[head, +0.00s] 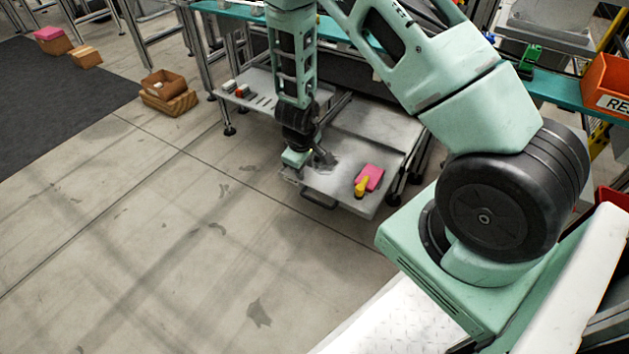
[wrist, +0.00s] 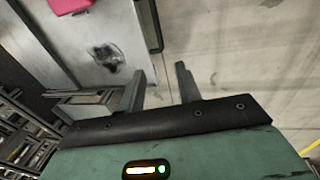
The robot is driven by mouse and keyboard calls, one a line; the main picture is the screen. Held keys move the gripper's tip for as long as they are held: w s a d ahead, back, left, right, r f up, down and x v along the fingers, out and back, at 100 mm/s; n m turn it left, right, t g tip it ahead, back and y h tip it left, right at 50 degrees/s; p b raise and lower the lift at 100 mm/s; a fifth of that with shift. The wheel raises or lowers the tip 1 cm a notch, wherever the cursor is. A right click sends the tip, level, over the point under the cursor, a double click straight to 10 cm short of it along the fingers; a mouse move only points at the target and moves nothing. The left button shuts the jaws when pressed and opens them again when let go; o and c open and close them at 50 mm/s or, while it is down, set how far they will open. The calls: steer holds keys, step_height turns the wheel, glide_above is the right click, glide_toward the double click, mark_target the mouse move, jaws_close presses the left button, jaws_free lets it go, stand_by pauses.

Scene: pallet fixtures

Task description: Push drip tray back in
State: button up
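The drip tray (head: 340,187) is a grey metal sheet that sticks out from under the bench towards the open floor. Its dark handle (head: 319,200) is on the near edge; it also shows in the wrist view (wrist: 151,25). A pink block (head: 369,177) and a yellow item (head: 361,187) lie on the tray. My gripper (head: 322,159) is low at the tray's left side, close to its front left corner. In the wrist view my gripper (wrist: 160,87) has its two fingers apart with nothing between them. One finger overlaps the tray's edge; whether it touches is unclear.
A lower shelf (head: 262,92) with small items stands left of the tray. Table legs (head: 397,187) are at its right. The floor in front of the tray is clear.

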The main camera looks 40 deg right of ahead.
steer(key=s+r+p, duration=0.1)
steer(key=r+p, duration=0.1)
steer(key=b, duration=1.5)
glide_toward(316, 200)
steer(key=shift+g, duration=0.3)
steer(key=f, duration=0.5)
steer(key=w+d+f, duration=0.1)
steer(key=f, duration=0.2)
steer(key=shift+w+d, duration=0.1)
steer(key=shift+r, duration=0.1)
steer(key=shift+c, duration=0.3)
steer(key=shift+p, duration=0.35)
jaws_close()
